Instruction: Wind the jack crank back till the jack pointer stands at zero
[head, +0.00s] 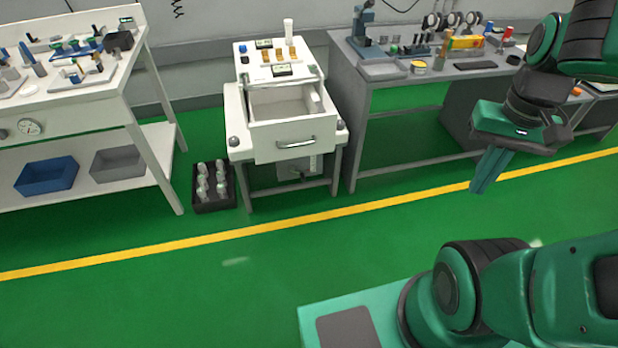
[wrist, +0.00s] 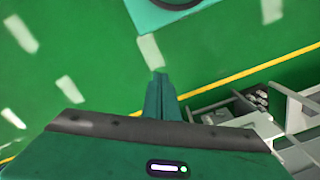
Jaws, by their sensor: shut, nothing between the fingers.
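My gripper (head: 481,188) hangs in the air at the right in the head view, over the green floor and in front of the right bench. Its fingers are together with nothing between them, and they also show in the wrist view (wrist: 160,76). The white cart (head: 236,117) stands at the centre back, well to the left of my gripper. A small grey unit (head: 299,167) sits low under its drawer, perhaps the jack. I cannot make out a crank or pointer on it.
The cart's drawer (head: 296,136) is pulled open toward me. A dark crate (head: 214,206) of bottles stands on the floor left of the cart. A left bench (head: 75,119) carries a round dial (head: 29,127). The right bench (head: 345,66) holds tools. The floor (head: 200,290) in front is clear.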

